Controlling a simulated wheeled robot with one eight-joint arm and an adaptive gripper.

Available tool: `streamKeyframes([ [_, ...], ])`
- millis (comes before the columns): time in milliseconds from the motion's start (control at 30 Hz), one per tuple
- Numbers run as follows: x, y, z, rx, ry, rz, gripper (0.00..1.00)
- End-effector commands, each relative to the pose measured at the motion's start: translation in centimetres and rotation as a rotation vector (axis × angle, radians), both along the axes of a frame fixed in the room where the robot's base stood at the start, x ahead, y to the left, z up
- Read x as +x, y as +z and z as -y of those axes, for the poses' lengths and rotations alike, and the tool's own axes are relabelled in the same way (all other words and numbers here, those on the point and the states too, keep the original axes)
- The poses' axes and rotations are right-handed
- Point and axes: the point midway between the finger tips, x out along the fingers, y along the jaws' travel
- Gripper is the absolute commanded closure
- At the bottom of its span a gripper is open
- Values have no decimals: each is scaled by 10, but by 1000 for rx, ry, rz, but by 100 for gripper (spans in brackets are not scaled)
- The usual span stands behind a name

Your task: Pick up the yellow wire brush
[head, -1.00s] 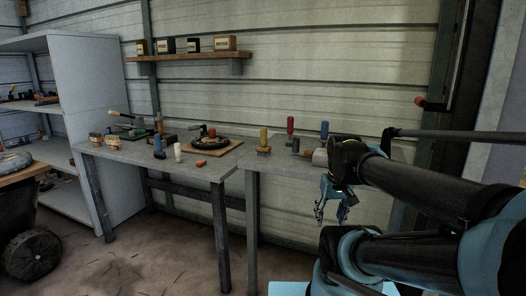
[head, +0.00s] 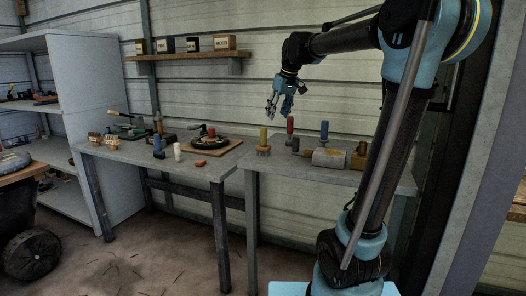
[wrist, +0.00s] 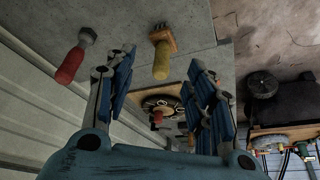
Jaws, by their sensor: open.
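The yellow wire brush (head: 263,138) stands upright on the grey bench, its yellow handle above a wooden block with bristles. In the wrist view its yellow handle (wrist: 161,62) shows between the fingers, with the block at the handle's far end. My gripper (head: 278,108) hangs above the bench, higher than the brush and a little to its right in the head view. Its blue fingers (wrist: 162,68) are spread apart in the wrist view, with nothing held. The gap between fingers and brush is clear in the head view.
A red-handled tool (head: 290,125) stands right of the brush, also seen in the wrist view (wrist: 70,65). A blue-handled tool (head: 324,130) and a grey cylinder (head: 328,158) are farther right. A round dark item on a wooden board (head: 232,148) lies left. A wall shelf (head: 190,56) is behind.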

Motion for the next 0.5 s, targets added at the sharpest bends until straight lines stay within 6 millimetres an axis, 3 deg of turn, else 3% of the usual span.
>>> streamKeyframes([
  [100,19,12,-17,5,33,11,50],
  [267,30,14,-27,8,49,19,50],
  [500,42,-17,-37,8,51,20,50],
])
